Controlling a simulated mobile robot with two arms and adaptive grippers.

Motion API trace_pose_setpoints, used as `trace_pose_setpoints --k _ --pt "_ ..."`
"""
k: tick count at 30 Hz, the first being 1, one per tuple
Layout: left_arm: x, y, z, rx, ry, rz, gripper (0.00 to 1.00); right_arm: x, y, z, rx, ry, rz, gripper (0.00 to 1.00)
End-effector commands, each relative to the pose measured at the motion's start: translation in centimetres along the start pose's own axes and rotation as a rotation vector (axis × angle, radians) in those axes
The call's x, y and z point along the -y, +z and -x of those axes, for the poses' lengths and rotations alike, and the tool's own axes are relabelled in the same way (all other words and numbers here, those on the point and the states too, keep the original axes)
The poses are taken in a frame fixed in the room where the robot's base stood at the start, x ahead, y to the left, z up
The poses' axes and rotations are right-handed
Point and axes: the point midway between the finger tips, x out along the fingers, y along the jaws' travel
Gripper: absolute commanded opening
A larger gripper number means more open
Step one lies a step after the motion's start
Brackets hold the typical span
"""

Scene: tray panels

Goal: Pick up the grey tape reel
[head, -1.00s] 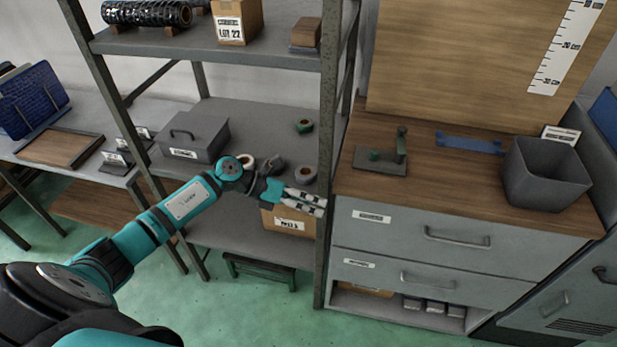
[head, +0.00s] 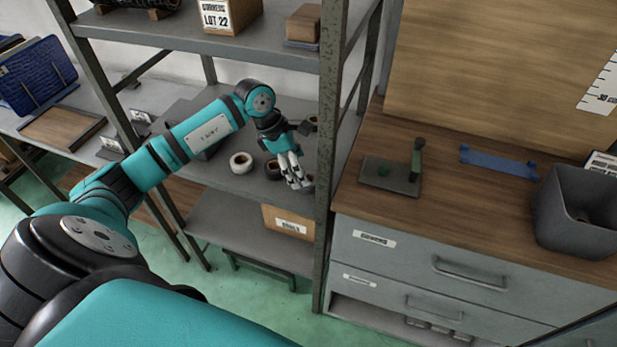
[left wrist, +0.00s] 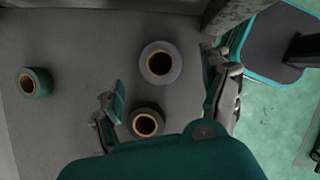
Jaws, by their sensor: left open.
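The grey tape reel (left wrist: 160,62) lies flat on the middle shelf, its brown core showing. In the left wrist view it sits between and just beyond the fingertips of my left gripper (left wrist: 164,75). My left gripper (head: 297,182) is open, points down and holds nothing. My right gripper is not in view.
A black reel (left wrist: 146,122) lies close beside the grey one, near the left finger. A green reel (left wrist: 35,82) lies farther back. The shelf post (head: 328,150) stands close on the right. A cardboard box (head: 290,222) is below.

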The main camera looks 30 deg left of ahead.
Motion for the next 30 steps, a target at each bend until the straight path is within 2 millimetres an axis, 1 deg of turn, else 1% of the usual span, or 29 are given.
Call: trace_pose_setpoints --k 1,3,6,8,11,15,18,23,30 --pt "0.1 0.1 -0.5 0.002 -0.005 0.001 0.8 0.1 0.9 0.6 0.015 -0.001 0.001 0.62" --pt "0.2 0.2 -1.5 0.003 -0.005 0.004 0.8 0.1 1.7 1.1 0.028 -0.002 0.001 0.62" --pt "0.2 0.2 -3.2 0.003 -0.005 0.003 0.8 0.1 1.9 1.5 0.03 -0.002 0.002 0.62" --pt "0.1 0.1 -3.9 0.003 -0.003 0.004 0.8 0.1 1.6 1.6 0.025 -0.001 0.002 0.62" --pt "0.1 0.1 -4.6 0.002 -0.002 0.001 0.8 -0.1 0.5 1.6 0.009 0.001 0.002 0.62" --pt "0.1 0.0 -4.8 0.001 0.0 0.0 0.8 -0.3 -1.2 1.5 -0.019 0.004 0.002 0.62" --pt "0.1 0.0 -4.8 0.001 0.0 0.001 0.79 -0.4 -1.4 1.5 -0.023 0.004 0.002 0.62" --pt "0.1 0.0 -4.8 0.002 0.0 0.001 0.58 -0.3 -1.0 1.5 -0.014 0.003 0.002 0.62" --pt "0.1 0.0 -4.8 0.002 0.0 0.001 0.27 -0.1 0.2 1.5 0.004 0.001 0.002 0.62"
